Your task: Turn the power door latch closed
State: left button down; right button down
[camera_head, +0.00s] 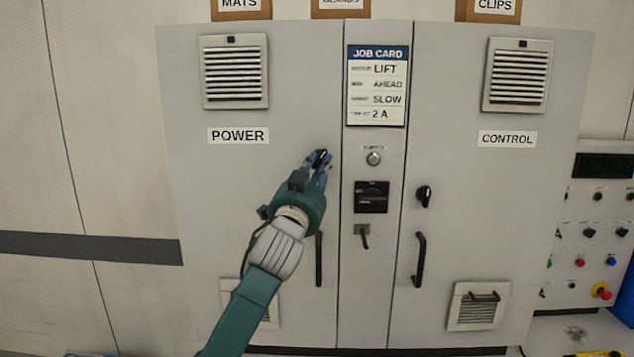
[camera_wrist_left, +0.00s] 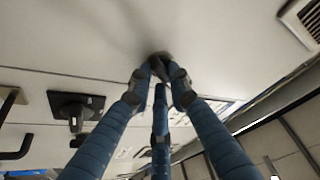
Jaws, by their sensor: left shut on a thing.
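The POWER door (camera_head: 195,190) is the grey left door of the cabinet, labelled POWER, and it looks shut. Its small black latch (camera_head: 321,155) shows only in part at the door's right side. My left gripper (camera_head: 319,166) reaches up from below and is shut on this latch. In the left wrist view the blue fingers (camera_wrist_left: 161,77) close around the dark latch (camera_wrist_left: 158,57) against the door. The fingers hide much of the latch, so its angle is hard to tell. My right gripper is not in view.
A black handle (camera_head: 319,259) is below my left gripper. The middle panel has a black rotary switch (camera_head: 371,197) and a small lever (camera_head: 363,236). The CONTROL door (camera_head: 490,200) has its own latch (camera_head: 424,196) and handle (camera_head: 419,260). A button panel (camera_head: 596,225) stands at right.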

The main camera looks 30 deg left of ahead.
pick_arm(q)
jog(key=shift+w+d+n+g+y+b, duration=0.1)
jog(key=shift+n+g+y+b, duration=0.15)
jog(key=shift+n+y+b, duration=1.05)
jog(key=shift+w+d+n+g+y+b, duration=0.1)
jog(key=shift+n+g+y+b, duration=0.4)
jog(key=shift+n, duration=1.45)
jog(key=shift+d+n+t+y+b, duration=0.1)
jog(key=shift+n+y+b, duration=0.6)
jog(key=shift+n+b, duration=0.7)
jog(key=shift+n, duration=0.35)
jog(key=c, duration=1.6)
grip_release()
jog(key=v, duration=1.2)
